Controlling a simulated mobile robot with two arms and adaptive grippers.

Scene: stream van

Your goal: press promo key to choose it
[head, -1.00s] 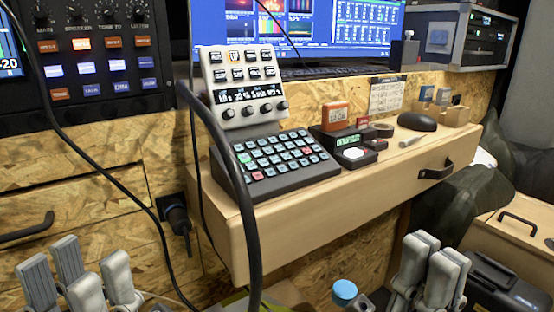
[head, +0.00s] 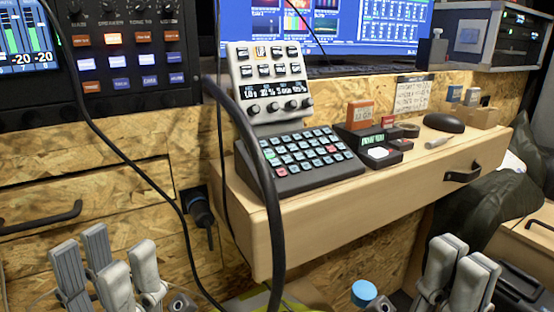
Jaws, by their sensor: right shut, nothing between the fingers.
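A dark sloped keypad (head: 302,170) with rows of small lit keys sits on the wooden drawer top. Most keys are pale blue, one is green and a few are red. A white panel (head: 240,88) with labelled keys, a small display and knobs stands behind it. The labels are too small to tell which key is promo. My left gripper (head: 107,262) is open and empty at the bottom left, in front of and below the keypad. My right gripper (head: 455,268) is shut and empty at the bottom right, apart from the keypad.
A thick black cable (head: 262,170) arcs in front of the keypad's left side. A small black box (head: 375,142), an orange block (head: 360,114) and a black mouse (head: 443,122) sit to its right. A monitor (head: 370,25) stands behind. A drawer handle (head: 462,173) juts out in front.

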